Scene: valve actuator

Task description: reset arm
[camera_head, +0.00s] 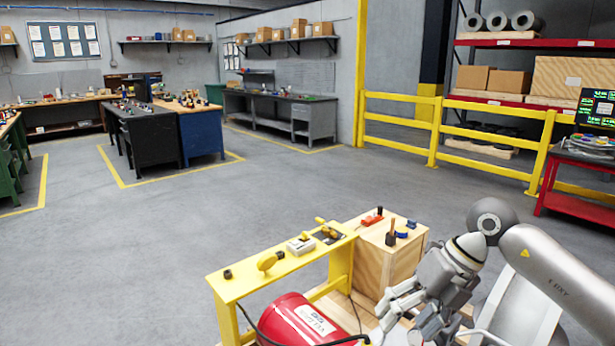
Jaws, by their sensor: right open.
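My right gripper (394,316) hangs at the lower right, its arm coming in from the right edge. Its fingers are apart with nothing seen between them, and they point down and left. It is in front of the wooden box (384,262) and right of the red tank (300,322), apart from the tank in the picture. A yellow stand (238,284) carries a yellow handle (267,261), a white box with a yellow top (301,245) and a yellow lever (327,228). My left gripper is not in view.
On the wooden box are a red item (371,218), an upright dark tool (391,232) and a blue item (402,232). A yellow guard rail (484,107) and a red cart (575,170) stand at the right. The grey floor (110,260) at the left is clear.

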